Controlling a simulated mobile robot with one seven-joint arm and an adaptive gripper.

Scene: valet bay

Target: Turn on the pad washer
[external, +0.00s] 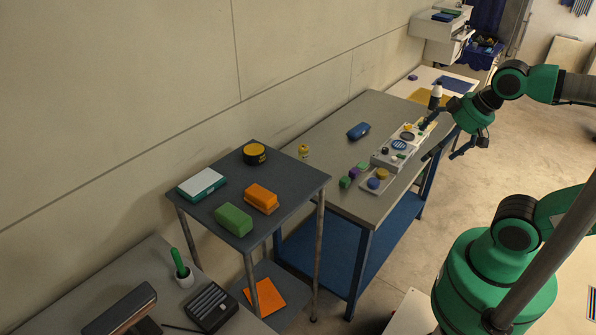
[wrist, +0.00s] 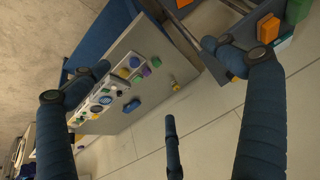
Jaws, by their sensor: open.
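A long, pale grey unit with round parts on top (external: 385,158) lies along the right edge of the grey workbench (external: 345,185); it appears to be the pad washer. It also shows at the left in the wrist view (wrist: 97,106). Its switch or control is too small to make out. My gripper (external: 440,139) is open and empty, at the far right side of the bench, beyond the unit's near end. In the wrist view its fingers (wrist: 157,78) are spread, with the left one partly in front of the bench. I cannot tell whether any finger touches something.
Small coloured pads or blocks (external: 346,182) and a blue item (external: 358,131) lie on the bench. A dark side table (external: 285,205) holds an orange block (external: 260,197), a green block (external: 233,219) and a yellow-black tin (external: 254,153). The floor right of the bench is open.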

